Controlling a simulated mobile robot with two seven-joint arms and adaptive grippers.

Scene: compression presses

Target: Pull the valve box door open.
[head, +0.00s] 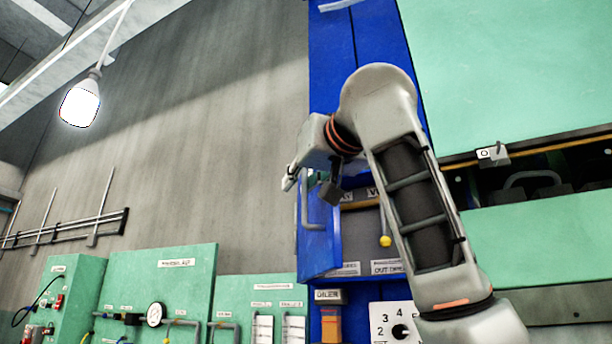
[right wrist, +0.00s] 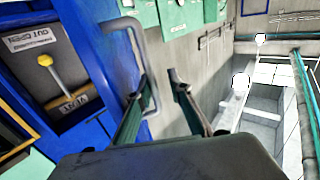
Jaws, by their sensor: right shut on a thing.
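The valve box door (head: 318,252) is a blue panel on the blue cabinet, standing partly open. Its grey bar handle (head: 304,212) is on its outer face; the handle also shows in the right wrist view (right wrist: 136,44). My right gripper (head: 309,182) is at the handle, its fingers (right wrist: 162,88) shut on the bar. Inside the opening a lever with a yellow knob (head: 385,241) shows, also in the right wrist view (right wrist: 44,60). My right arm hides part of the box. My left gripper is in neither view.
Green panels (head: 160,285) with a round gauge (head: 155,314) stand along the wall at lower left. A numbered dial (head: 398,330) is below the box. Large green press panels (head: 520,70) are at right. Open space lies left of the door before the grey wall.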

